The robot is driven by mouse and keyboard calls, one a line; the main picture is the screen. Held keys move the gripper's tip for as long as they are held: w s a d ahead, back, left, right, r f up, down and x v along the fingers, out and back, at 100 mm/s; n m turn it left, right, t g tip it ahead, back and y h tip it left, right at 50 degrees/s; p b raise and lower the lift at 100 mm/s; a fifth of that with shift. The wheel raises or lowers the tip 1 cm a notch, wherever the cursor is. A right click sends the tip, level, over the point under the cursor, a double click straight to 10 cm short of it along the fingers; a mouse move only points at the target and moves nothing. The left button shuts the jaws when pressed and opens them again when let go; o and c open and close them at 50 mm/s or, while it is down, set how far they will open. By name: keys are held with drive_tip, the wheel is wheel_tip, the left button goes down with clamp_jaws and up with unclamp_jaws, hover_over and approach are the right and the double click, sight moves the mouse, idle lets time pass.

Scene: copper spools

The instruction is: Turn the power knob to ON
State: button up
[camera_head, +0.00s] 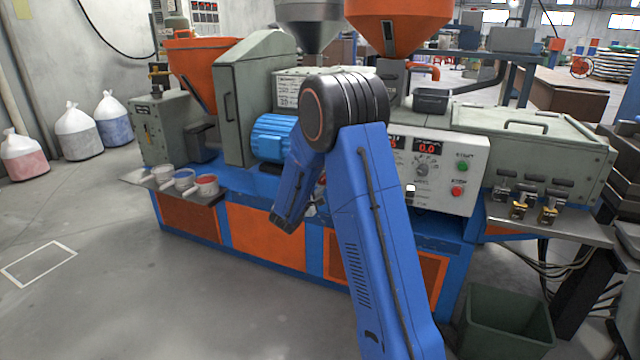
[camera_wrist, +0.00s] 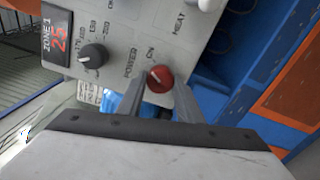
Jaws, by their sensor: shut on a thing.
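The power knob (camera_wrist: 160,79) is round and red with a pale mark, on a light grey panel in the wrist view. The words POWER and ON are printed beside it. The pale mark slants towards the upper left of the picture; I cannot tell its exact setting. My gripper (camera_wrist: 158,87) has one finger on each side of the knob and is shut on it. In the head view my blue arm covers this part of the panel, so the grip is mostly hidden there.
A black dial (camera_wrist: 93,56) and a ZONE 1 display (camera_wrist: 57,36) are close by on the panel. The head view shows the orange and green machine (camera_head: 265,232), a control panel (camera_head: 440,170) right of my arm, and a green bin (camera_head: 507,300).

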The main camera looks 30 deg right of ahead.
drive_tip(key=shift+m, duration=1.2)
drive_tip(key=o, duration=1)
drive_tip(key=shift+o, duration=0.2)
drive_tip(key=shift+s, duration=0.1)
drive_tip(key=v, duration=1.7)
drive_tip(key=shift+s+a, duration=0.1)
drive_tip(key=shift+a, duration=0.1)
